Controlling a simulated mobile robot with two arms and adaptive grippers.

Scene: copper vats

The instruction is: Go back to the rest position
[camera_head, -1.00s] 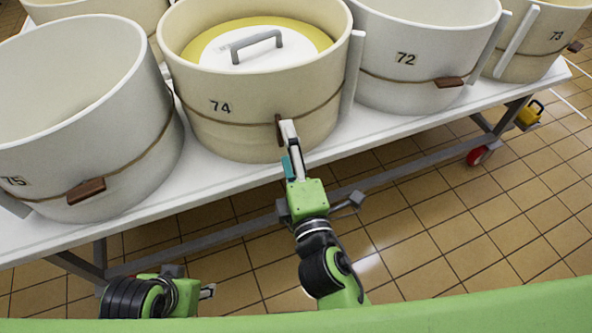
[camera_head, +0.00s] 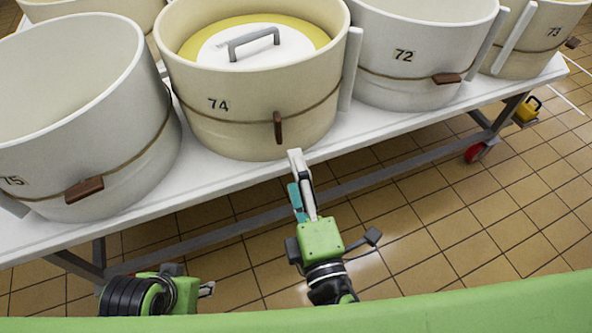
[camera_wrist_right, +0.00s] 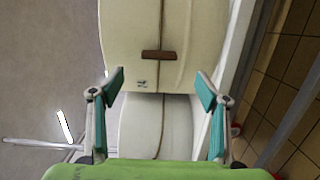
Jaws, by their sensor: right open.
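My right gripper (camera_head: 301,185) is below and in front of the cream mould marked 74 (camera_head: 240,120), apart from it. In the right wrist view its two teal-padded fingers (camera_wrist_right: 160,88) stand wide apart with nothing between them. The brown toggle (camera_head: 278,127) on the strap of mould 74 shows clear of the gripper; a brown toggle (camera_wrist_right: 159,55) also lies ahead of the fingers in the right wrist view. My left gripper (camera_head: 207,289) is low at the bottom left, small and partly hidden, so its fingers cannot be judged.
The white table (camera_head: 225,185) carries mould 74, mould 75 (camera_head: 75,125), mould 72 (camera_head: 425,55) and others. Mould 74 holds a white lid with a grey handle (camera_head: 254,41). A red caster (camera_head: 475,153) stands under the table.

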